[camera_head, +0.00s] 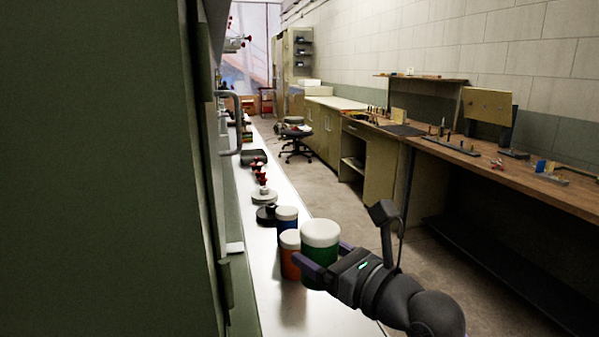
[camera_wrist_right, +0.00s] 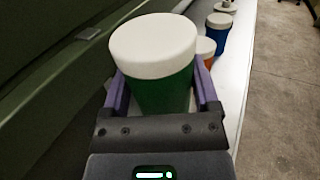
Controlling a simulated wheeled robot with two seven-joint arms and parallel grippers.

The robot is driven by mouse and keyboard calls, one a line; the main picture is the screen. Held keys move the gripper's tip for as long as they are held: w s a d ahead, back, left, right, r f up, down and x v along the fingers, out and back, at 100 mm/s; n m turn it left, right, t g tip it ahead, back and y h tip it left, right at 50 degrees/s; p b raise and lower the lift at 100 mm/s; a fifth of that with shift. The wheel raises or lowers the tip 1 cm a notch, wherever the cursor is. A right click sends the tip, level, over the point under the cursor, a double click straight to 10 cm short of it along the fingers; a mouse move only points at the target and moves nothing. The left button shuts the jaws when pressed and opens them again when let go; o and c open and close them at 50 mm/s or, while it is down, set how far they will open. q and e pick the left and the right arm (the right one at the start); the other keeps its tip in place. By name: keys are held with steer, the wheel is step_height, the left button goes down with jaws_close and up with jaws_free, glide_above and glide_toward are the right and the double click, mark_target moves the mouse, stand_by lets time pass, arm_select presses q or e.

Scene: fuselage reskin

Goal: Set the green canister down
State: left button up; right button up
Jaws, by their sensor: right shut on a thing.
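The green canister (camera_head: 320,243) has a wide white lid. My right gripper (camera_head: 318,262) is shut on it, with a purple finger on each side. In the right wrist view the green canister (camera_wrist_right: 160,75) stands upright between the fingers (camera_wrist_right: 162,92) of my right gripper. Its bottom is hidden by the gripper, so I cannot tell whether it touches the white shelf (camera_head: 300,312). An orange canister (camera_head: 290,262) with a white lid stands just left of it in the head view, partly hidden. My left gripper is not in view.
A blue canister (camera_head: 287,225) stands behind the orange one, with a dark round object (camera_head: 266,215) near it. More items line the shelf farther back. A dark green cabinet wall (camera_head: 110,170) borders the shelf at left. The shelf's near end looks bare. A wooden workbench (camera_head: 480,160) runs along the right.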

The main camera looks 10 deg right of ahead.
steer(key=shift+f, duration=0.1)
step_height(320, 180, down, 10)
steer(key=b, duration=0.5)
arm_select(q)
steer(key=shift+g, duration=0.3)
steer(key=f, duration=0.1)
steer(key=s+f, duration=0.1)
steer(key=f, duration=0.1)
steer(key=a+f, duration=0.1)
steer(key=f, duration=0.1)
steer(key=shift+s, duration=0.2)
arm_select(e)
steer(key=o, duration=1.2)
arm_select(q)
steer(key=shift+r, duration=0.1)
